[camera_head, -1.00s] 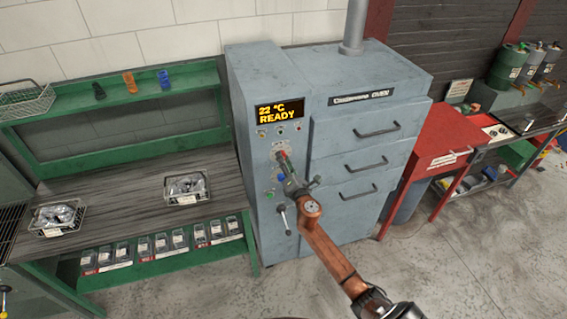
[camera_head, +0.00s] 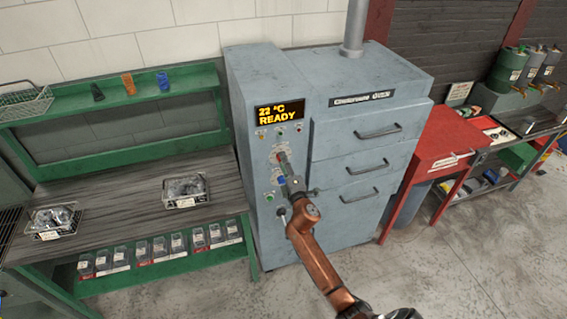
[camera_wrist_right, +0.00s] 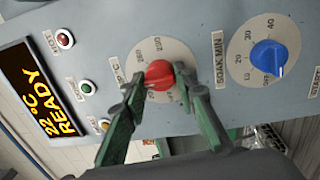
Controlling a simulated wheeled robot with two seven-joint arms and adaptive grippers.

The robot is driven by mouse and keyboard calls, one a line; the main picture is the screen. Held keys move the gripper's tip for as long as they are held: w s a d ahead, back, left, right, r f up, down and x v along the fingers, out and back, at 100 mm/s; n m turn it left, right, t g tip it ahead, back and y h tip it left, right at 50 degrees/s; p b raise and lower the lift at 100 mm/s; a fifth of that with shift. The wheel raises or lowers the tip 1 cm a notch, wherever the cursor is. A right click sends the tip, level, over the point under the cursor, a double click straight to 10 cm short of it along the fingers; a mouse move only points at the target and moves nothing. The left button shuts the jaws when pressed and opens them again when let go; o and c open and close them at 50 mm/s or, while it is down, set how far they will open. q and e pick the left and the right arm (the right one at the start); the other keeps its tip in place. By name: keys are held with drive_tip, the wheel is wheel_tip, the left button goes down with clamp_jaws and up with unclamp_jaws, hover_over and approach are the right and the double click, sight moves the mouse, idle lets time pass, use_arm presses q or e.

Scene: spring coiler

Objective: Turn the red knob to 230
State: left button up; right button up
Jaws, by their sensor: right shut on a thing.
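The red knob (camera_wrist_right: 160,73) sits on a pale round dial with temperature marks on the oven's front panel. My right gripper (camera_wrist_right: 158,80) is shut on the red knob, with one green finger on each side of it. In the head view the knob (camera_head: 282,157) is partly hidden by the gripper. The knob's exact setting is too unclear to read. The display (camera_head: 279,111) reads 22 °C READY. My left gripper is out of view.
A blue knob (camera_wrist_right: 268,58) on the SOAK MIN dial is close beside the red one. Red (camera_wrist_right: 65,39) and green (camera_wrist_right: 87,87) lamps sit near the display. A workbench (camera_head: 130,195) stands left of the oven (camera_head: 345,205), and a red cabinet (camera_head: 432,140) stands right.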

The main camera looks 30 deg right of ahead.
drive_tip(key=shift+f, duration=0.15)
drive_tip(key=o, duration=1.2)
drive_tip(key=shift+c, duration=0.2)
drive_tip(key=v, duration=1.2)
